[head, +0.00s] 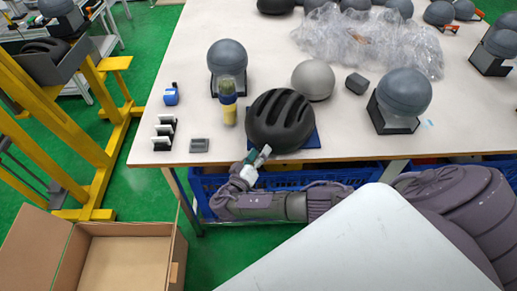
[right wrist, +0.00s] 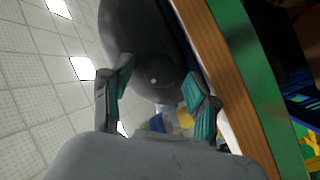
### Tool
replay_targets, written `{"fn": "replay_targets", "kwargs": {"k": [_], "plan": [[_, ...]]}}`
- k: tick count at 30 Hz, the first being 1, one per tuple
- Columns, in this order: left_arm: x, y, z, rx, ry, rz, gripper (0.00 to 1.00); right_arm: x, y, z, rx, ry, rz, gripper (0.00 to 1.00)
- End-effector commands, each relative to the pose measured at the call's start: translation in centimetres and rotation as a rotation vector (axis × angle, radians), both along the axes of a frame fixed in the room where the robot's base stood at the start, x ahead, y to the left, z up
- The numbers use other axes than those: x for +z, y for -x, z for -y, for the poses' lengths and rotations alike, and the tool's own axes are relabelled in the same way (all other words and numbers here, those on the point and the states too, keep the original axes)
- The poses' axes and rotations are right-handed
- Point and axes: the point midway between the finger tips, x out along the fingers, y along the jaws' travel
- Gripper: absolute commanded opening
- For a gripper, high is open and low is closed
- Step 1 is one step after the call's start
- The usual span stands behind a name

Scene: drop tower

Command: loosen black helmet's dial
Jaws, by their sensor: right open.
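The black helmet (head: 281,118), with long vents, sits on a blue mat (head: 312,140) at the table's front edge. My right gripper (head: 258,157) is at the front edge, just below and left of the helmet. In the right wrist view my right gripper (right wrist: 160,100) is open, its teal-padded fingers apart. A dark rounded shape (right wrist: 145,45) with a small pale spot lies beyond and between the fingertips; I cannot tell whether the spot is the dial. No clear gap or contact shows. The dial is hidden in the head view. My left gripper is not in view.
Another dome (head: 404,93) stands to the right. Blue crates (head: 205,187) are under the table (head: 180,100). An open cardboard box (head: 125,262) is on the floor.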

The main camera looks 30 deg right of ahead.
Motion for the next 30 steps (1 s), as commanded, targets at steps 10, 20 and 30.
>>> {"fn": "replay_targets", "kwargs": {"k": [10, 20, 30], "plan": [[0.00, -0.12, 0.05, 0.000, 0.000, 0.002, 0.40, 0.00, 0.01, -0.03, 0.000, 0.000, 0.000, 0.21], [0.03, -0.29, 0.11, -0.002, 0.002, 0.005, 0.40, -0.01, 0.02, -0.06, 0.000, 0.005, -0.010, 0.00], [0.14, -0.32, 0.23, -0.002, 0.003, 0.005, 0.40, -0.05, 0.03, -0.11, 0.000, 0.081, -0.148, 0.00]]}}
